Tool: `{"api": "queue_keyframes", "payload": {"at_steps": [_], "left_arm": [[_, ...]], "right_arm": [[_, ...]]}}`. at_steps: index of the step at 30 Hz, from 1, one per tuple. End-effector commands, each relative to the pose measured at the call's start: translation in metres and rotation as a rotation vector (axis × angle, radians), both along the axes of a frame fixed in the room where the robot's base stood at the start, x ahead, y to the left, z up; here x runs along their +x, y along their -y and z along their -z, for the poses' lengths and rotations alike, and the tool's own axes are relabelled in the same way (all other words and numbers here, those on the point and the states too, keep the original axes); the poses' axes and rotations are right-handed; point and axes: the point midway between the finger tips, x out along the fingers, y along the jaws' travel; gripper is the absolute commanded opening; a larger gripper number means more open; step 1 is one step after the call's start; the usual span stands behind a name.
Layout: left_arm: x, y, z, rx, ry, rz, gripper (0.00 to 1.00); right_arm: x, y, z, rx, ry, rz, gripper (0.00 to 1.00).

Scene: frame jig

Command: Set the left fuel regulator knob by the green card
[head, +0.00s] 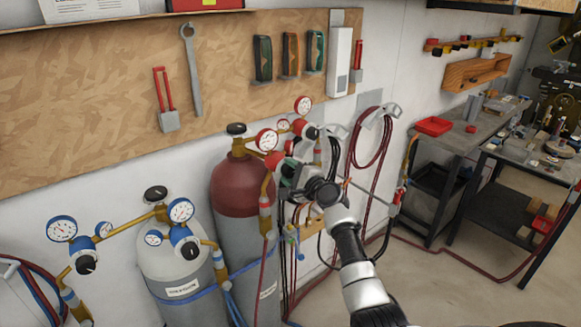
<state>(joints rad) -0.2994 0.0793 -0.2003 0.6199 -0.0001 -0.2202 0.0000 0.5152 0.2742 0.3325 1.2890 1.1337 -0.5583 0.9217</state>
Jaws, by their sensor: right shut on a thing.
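The maroon-topped fuel cylinder (240,185) stands in the middle of the head view. Two fuel regulators with red-rimmed gauges sit at its upper right. The left one has a gauge (266,140) and a red knob (275,160) just below it. My right gripper (284,168) is at this knob and shut on it; its fingers and the wrist hide most of the contact. I cannot make out a green card for certain. My left gripper is not in view.
A grey cylinder (168,255) with blue-rimmed gauges (62,228) stands at the left. Red hoses (368,145) hang on the wall behind my arm. A workbench (450,130) with a red tray stands at the right. The floor right of my arm is mostly clear.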

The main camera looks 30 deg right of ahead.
Motion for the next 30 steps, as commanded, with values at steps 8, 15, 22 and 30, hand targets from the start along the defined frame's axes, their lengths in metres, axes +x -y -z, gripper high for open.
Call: {"api": "queue_keyframes", "payload": {"at_steps": [8,15,22,30], "left_arm": [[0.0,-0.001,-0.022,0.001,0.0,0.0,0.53],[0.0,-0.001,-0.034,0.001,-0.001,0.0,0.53],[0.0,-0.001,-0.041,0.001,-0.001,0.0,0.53],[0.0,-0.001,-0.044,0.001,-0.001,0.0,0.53]], "right_arm": [[0.0,0.0,-0.002,0.258,-0.023,0.0,0.2],[0.0,0.0,-0.002,0.436,-0.036,0.0,0.2],[0.0,0.0,0.0,0.545,-0.047,-0.001,0.2],[0.0,0.001,0.001,0.6,-0.05,0.0,0.2]]}}
